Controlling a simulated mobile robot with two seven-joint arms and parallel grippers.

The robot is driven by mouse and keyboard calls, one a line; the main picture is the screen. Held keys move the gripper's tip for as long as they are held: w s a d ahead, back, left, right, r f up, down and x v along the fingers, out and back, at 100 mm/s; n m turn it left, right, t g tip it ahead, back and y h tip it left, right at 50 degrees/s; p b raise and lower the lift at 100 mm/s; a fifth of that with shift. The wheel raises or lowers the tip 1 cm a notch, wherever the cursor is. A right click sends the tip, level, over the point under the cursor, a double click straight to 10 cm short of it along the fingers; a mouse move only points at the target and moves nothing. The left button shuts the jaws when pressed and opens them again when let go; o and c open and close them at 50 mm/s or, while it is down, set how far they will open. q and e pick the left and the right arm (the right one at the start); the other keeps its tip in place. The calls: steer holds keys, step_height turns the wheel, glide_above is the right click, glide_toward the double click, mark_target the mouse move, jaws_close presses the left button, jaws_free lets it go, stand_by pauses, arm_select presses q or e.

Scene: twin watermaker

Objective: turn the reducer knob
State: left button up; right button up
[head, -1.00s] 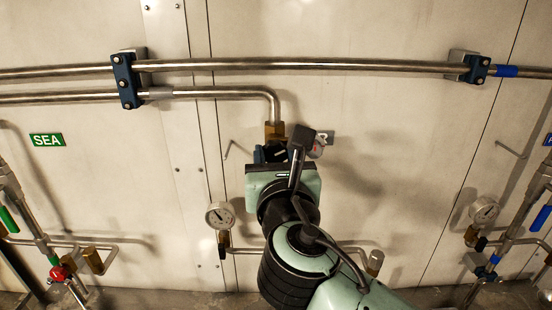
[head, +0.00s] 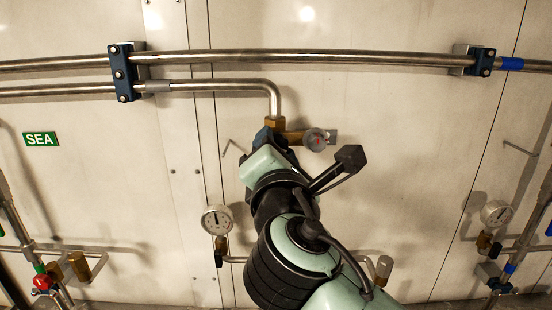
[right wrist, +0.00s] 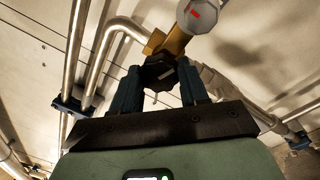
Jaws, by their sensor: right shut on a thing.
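The reducer is a brass body (head: 275,122) under the downturned end of a steel pipe, with a small round gauge (head: 317,139) on its right side. Its black knob (right wrist: 158,72) shows in the right wrist view between the two blue fingers. My right gripper (right wrist: 160,84) is shut on this knob, one finger on each side. In the head view my right gripper (head: 277,138) is at the underside of the brass body, and its own wrist hides the knob there. My left gripper is not in view.
Two steel pipes (head: 330,57) run along the wall above, held by blue clamps (head: 124,72). A pressure gauge (head: 216,220) stands left of my arm, and another (head: 495,213) is at far right.

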steer(key=shift+m+b, duration=0.35)
steer(key=shift+m, duration=0.55)
steer(key=o, duration=1.1)
steer(key=shift+c, duration=0.2)
steer(key=s+f+b, duration=0.1)
steer(key=s+b, duration=0.1)
steer(key=s, duration=1.1)
steer(key=shift+s+d, duration=0.2)
steer(key=shift+d, duration=0.1)
